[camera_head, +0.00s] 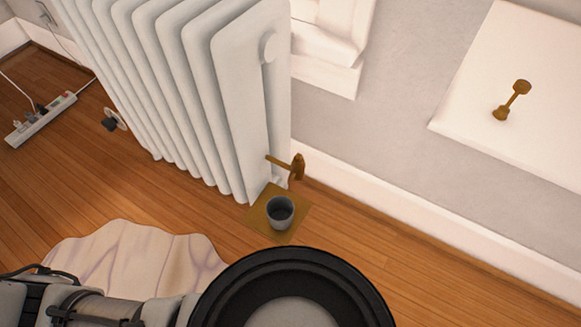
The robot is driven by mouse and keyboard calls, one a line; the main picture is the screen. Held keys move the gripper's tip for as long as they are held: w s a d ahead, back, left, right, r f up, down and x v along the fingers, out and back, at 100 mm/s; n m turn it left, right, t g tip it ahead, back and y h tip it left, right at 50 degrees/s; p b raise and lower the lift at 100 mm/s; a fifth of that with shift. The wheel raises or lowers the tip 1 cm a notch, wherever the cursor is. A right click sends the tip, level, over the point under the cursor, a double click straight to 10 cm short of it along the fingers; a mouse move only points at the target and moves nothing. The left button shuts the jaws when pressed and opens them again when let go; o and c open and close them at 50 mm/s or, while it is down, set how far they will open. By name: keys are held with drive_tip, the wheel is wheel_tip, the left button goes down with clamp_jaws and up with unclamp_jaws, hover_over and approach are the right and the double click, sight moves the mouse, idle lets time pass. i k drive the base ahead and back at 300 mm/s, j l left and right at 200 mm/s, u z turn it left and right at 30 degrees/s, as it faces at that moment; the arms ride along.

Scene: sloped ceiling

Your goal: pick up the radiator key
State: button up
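A brass-coloured piece that looks like the radiator key (512,100) is on a white ledge (535,60) at the upper right. It has a thin stem with a wider knob at each end. Nothing covers it. Parts of my own arm and body show along the bottom edge, well apart from the ledge. My gripper's fingers are not in the picture, so I cannot see whether it holds anything.
A white radiator (235,95) stands at the left and centre, with a brass valve (297,166) low on its right. A grey cup (280,212) stands on a brown square mat (258,217). A pale cloth (140,262) and power strip (40,118) lie on the wooden floor.

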sight(522, 86)
drive_tip(key=i+l+z, duration=0.25)
drive_tip(key=l+z, duration=0.25)
drive_tip(key=i+l+z, duration=0.15)
drive_tip(key=i+z, duration=0.3)
drive_tip(key=k, duration=0.1)
